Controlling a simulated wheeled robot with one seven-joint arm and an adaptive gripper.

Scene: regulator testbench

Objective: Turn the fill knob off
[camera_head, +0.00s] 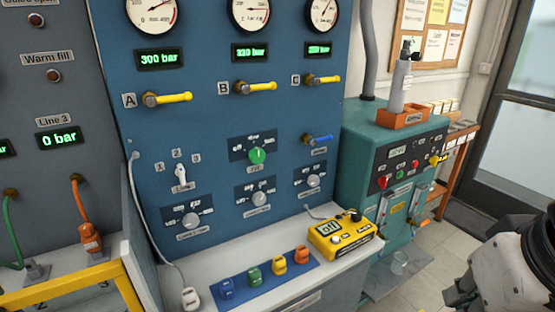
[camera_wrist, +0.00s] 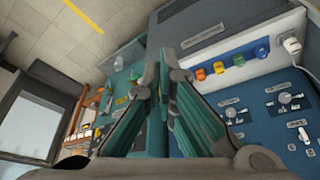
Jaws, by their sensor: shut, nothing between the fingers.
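A round green knob (camera_head: 257,155) sits on the blue panel (camera_head: 215,120), below the middle display. Small lettering surrounds it, too small to read surely; I take it as the fill knob. A white mark on it points roughly up. In the wrist view I cannot make this knob out. My gripper (camera_wrist: 163,62) is shut and empty in the wrist view, its teal fingers together. In the head view only part of my arm shows at the lower right, well away from the panel.
Yellow levers (camera_head: 168,98) and grey knobs (camera_head: 191,220) share the panel. Below, a shelf holds several coloured plugs (camera_head: 279,265) and a yellow meter (camera_head: 340,237). A teal cabinet (camera_head: 370,150) stands right of the panel. Open floor lies farther right.

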